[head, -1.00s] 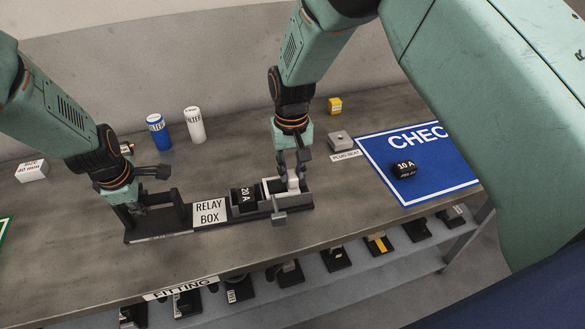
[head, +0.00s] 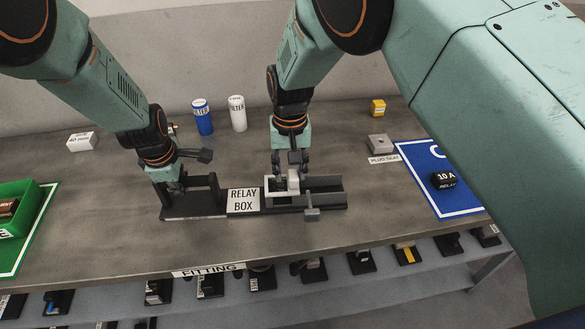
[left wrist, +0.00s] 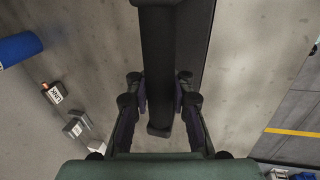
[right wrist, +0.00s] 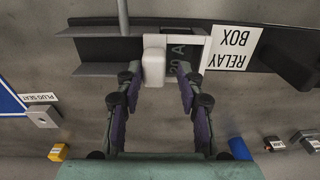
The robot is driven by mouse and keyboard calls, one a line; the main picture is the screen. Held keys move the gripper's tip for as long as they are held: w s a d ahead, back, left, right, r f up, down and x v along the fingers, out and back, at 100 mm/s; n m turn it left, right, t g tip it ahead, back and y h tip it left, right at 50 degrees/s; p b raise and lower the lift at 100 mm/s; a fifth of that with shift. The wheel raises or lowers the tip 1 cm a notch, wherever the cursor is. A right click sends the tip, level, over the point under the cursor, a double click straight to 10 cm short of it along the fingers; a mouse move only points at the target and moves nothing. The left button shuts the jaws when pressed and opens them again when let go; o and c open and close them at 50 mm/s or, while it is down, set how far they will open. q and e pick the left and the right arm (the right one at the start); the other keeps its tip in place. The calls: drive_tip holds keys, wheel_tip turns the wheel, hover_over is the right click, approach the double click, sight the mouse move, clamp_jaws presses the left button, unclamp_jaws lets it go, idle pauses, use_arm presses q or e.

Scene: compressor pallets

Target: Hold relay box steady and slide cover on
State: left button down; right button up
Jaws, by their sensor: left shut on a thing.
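The relay box (head: 216,210) is a long dark fixture with a white RELAY BOX label (head: 243,200) on the bench. My left gripper (head: 173,188) is shut on the dark upright handle at its left end; the left wrist view shows the dark bar (left wrist: 159,60) between the fingers. The white cover (head: 268,190), a frame with a block-like knob (right wrist: 153,62), lies over the box beside the label. My right gripper (head: 292,163) is around the knob, its fingers apart, one close to the knob. The 20 A relay (right wrist: 178,60) is partly hidden under the cover.
Blue (head: 203,118) and white (head: 237,113) filters stand behind. A green tray (head: 28,205) is left; a 10 A relay (head: 443,180) lies on the blue mat right.

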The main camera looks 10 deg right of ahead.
sight(291, 174)
drive_tip(key=shift+o, duration=0.7)
drive_tip(key=shift+d, duration=0.1)
wheel_tip(291, 174, up, 8)
drive_tip(key=shift+f, duration=0.25)
use_arm(q)
drive_tip(key=shift+w, duration=0.1)
idle(0.4)
drive_tip(key=c, duration=1.1)
unclamp_jaws()
drive_tip(key=v, duration=1.2)
